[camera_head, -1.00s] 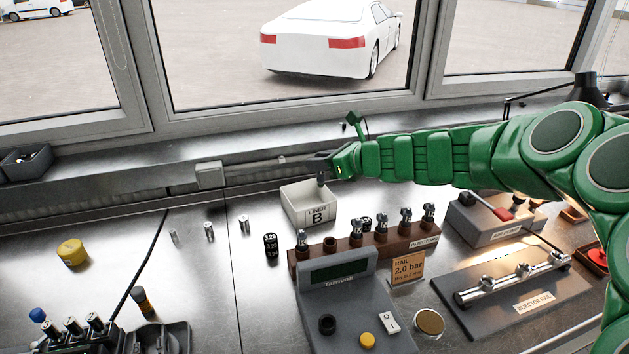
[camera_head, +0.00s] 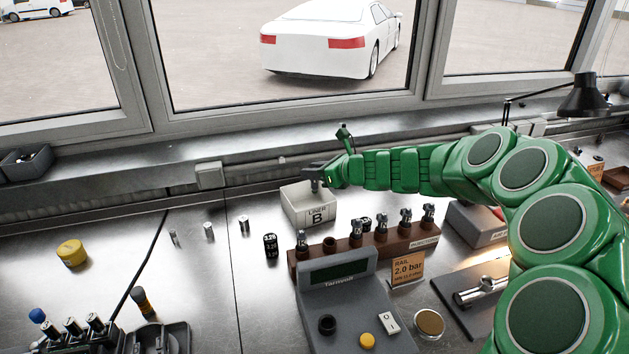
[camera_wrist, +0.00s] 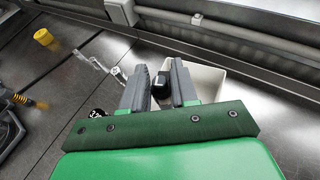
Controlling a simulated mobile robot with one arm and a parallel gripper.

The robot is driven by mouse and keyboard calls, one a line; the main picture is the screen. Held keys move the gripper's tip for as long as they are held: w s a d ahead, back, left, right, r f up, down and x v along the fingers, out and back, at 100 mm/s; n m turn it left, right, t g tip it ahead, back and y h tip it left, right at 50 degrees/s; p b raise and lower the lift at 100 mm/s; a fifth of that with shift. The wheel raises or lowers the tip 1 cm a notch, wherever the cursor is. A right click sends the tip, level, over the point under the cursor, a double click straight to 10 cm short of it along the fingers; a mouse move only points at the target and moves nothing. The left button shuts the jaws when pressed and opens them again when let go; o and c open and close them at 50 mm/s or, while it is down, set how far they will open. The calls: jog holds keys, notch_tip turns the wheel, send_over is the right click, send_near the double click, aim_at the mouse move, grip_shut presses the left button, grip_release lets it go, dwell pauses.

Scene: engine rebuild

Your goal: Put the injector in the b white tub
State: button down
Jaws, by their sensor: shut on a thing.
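The white tub (camera_head: 297,207) labelled "LINER B" stands on the metal bench behind the brown injector rack. My gripper (camera_head: 313,180) is over the tub, with its fingers above the opening. It is shut on the injector (camera_head: 315,186), whose dark lower part hangs at the tub's mouth. In the wrist view the injector's dark top (camera_wrist: 160,85) shows between the two grey fingers, with the tub (camera_wrist: 208,80) behind and to the right of them. How deep the injector reaches into the tub is hard to tell.
The brown rack (camera_head: 375,245) with several injectors and the grey Tarmvolt tester (camera_head: 340,295) stand in front of the tub. A black numbered cylinder (camera_head: 270,246) and small metal cylinders (camera_head: 209,231) stand to its left. The window ledge (camera_head: 210,150) runs behind.

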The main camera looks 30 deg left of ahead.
aim_at(314, 183)
jog(key=shift+f, duration=1.45)
jog(key=shift+f, duration=0.65)
jog(key=c, duration=0.9)
grip_release()
jog(key=shift+o, duration=0.2)
jog(key=shift+r, duration=0.1)
jog(key=shift+d+r, duration=0.1)
jog(key=shift+r, duration=0.55)
jog(key=v, duration=1.1)
jog(key=shift+d, duration=0.4)
jog(key=shift+s+r, duration=0.15)
jog(key=shift+r, duration=0.05)
